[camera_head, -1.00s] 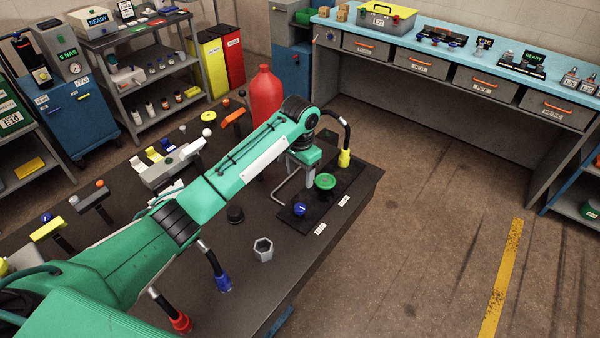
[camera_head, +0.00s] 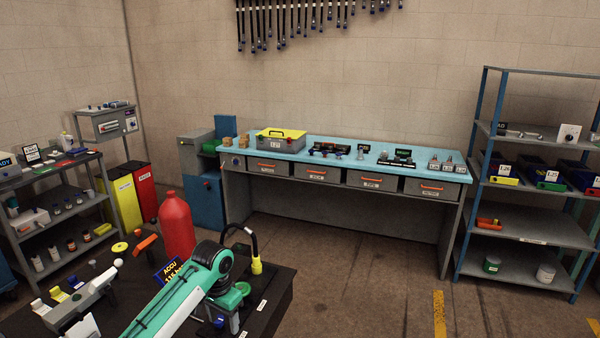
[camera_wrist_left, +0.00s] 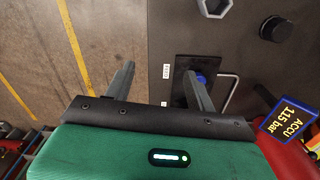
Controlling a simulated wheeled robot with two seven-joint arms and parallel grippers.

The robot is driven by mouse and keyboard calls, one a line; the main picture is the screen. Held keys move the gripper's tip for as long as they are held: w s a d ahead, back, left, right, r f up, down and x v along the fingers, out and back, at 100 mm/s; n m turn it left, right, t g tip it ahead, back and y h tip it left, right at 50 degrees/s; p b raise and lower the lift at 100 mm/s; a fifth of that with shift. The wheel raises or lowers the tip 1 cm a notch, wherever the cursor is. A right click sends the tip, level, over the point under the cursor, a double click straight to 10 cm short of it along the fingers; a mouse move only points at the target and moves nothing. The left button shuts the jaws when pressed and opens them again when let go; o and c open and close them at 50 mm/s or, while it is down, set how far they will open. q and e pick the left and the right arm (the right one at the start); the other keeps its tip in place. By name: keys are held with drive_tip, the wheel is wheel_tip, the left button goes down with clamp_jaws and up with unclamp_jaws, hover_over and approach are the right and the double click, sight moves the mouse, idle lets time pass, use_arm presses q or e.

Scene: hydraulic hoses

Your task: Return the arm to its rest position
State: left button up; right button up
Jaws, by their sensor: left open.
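My left arm, green and white, reaches over the dark table (camera_head: 268,318) in the head view, its wrist near the red cylinder (camera_head: 176,226). My left gripper is mostly hidden behind the wrist there. In the wrist view its two fingers (camera_wrist_left: 160,88) are spread apart, with nothing between them. Beyond the right finger, a blue knob (camera_wrist_left: 201,78) sits on a black plate on the table. My right gripper is not in view.
A black hose with a yellow end (camera_head: 256,267) stands close right of my wrist. An ACCU sign (camera_head: 168,272) is beside the cylinder. A blue-topped workbench (camera_head: 340,152) and a shelf rack (camera_head: 520,203) stand behind. The floor between is clear.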

use_arm(q)
drive_tip(key=s+d+f+t+h, duration=0.1)
drive_tip(key=s+d+f, duration=0.2)
drive_tip(key=s+f, duration=0.5)
drive_tip(key=s+d+f+t+h, duration=0.1)
drive_tip(key=s+d+f, duration=0.15)
drive_tip(key=s, duration=0.95)
drive_tip(key=s+a+r+n+t+y, duration=0.15)
drive_tip(key=s+a, duration=0.25)
drive_tip(key=s, duration=0.6)
drive_tip(key=s+a+r+n, duration=0.15)
drive_tip(key=s+a, duration=0.35)
drive_tip(key=s, duration=0.5)
wheel_tip(320, 180, down, 31)
drive_tip(key=g+b, duration=0.1)
drive_tip(key=s+a+f+g+b, duration=0.1)
drive_tip(key=s+a+f, duration=0.1)
drive_tip(key=s+f, duration=1.7)
wheel_tip(320, 180, down, 4)
drive_tip(key=shift+s+a+r, duration=0.1)
drive_tip(key=shift+s+a, duration=0.2)
drive_tip(key=shift+a, duration=0.1)
use_arm(e)
drive_tip(key=shift+w+a+f, duration=0.15)
drive_tip(key=shift+w+f, duration=0.3)
drive_tip(key=shift+f, duration=0.2)
drive_tip(key=shift+w+a+f, duration=0.15)
drive_tip(key=shift+w+f, duration=0.3)
drive_tip(key=shift+f, duration=0.15)
